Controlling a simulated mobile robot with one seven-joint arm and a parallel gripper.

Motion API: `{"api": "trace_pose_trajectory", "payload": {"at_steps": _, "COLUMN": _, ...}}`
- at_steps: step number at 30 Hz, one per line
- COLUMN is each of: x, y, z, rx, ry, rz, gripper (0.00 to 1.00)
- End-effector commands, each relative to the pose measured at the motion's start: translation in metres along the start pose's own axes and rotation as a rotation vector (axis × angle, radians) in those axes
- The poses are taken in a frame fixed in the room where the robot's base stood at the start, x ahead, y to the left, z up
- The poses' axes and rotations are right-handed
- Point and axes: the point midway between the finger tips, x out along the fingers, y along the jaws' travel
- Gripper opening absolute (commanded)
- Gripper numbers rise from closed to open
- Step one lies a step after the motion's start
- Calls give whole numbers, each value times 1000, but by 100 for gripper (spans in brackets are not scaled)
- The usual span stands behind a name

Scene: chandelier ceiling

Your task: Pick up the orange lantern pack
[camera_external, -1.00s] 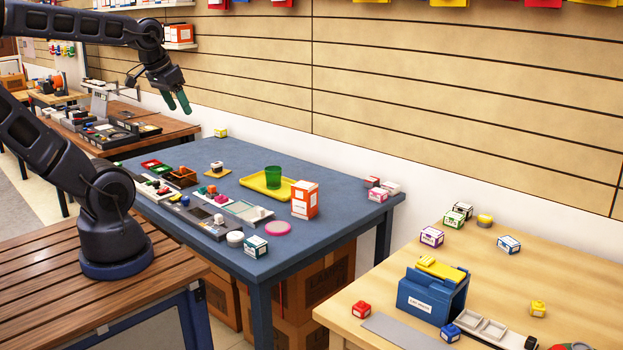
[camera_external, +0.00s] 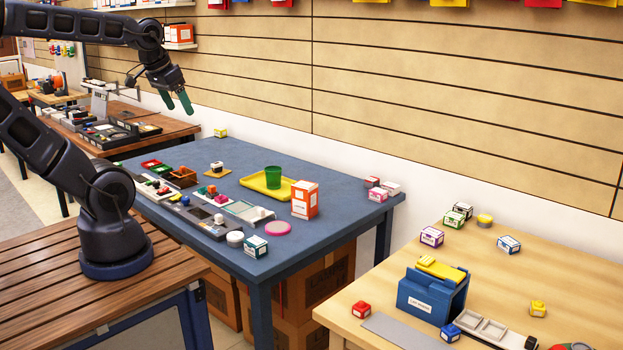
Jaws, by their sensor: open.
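The orange and white box (camera_external: 305,200), which fits the orange lantern pack, stands upright on the blue table (camera_external: 335,222), just right of a yellow tray. My gripper (camera_external: 177,103) has green fingertips and hangs in the air above the far left part of the blue table. Its fingers point down and are apart, with nothing between them. It is well to the left of the orange box and higher than it.
A green cup (camera_external: 273,177) stands on the yellow tray (camera_external: 252,183). A pink disc (camera_external: 278,228), a small teal and white box (camera_external: 255,246) and a white round tub (camera_external: 235,239) lie in front. Small boxes (camera_external: 372,181) sit at the right edge. The table's middle back is clear.

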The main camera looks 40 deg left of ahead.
Motion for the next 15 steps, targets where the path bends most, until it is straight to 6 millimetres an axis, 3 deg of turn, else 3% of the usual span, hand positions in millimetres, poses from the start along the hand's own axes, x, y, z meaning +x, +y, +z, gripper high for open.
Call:
{"api": "trace_pose_trajectory", "payload": {"at_steps": 8, "x": 5, "y": 2, "z": -12, "rx": 44, "ry": -14, "rz": -2, "gripper": 80}}
{"api": "trace_pose_trajectory", "payload": {"at_steps": 15, "x": 28, "y": 11, "z": -56, "rx": 219, "ry": -62, "rz": 2, "gripper": 80}}
